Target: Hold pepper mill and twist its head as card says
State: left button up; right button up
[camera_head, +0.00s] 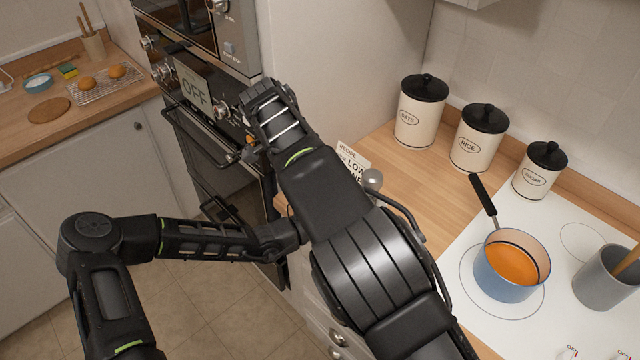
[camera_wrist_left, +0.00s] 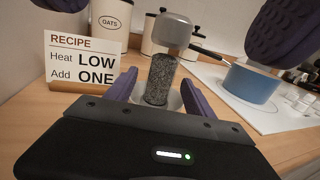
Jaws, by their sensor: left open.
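The pepper mill has a dark speckled body (camera_wrist_left: 160,82) and a grey head (camera_wrist_left: 170,32), and stands upright on the counter. In the head view only its grey top (camera_head: 373,179) shows, beside my arm. The fingers of my left gripper (camera_wrist_left: 160,92) are open, one on each side of the body. Two larger purple finger parts, apparently my right gripper (camera_wrist_left: 172,25), are wide apart near the head, left and right of it. In the head view my arms hide both grippers' fingertips. The recipe card (camera_wrist_left: 84,62) reads Heat LOW, Add ONE; it is partly hidden in the head view (camera_head: 352,160).
Canisters for oats (camera_head: 421,112), rice (camera_head: 477,140) and sugar (camera_head: 539,172) line the wall. A blue pan (camera_head: 497,283) of orange soup sits on the white hob (camera_head: 455,235), handle toward the canisters. A grey utensil pot (camera_head: 598,283) is at right. The oven (camera_head: 222,165) bears an OFF sign.

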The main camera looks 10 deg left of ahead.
pick_arm(q)
jog(key=v, duration=0.9)
jog(key=shift+s+a, duration=0.1)
jog(key=shift+a, duration=0.05)
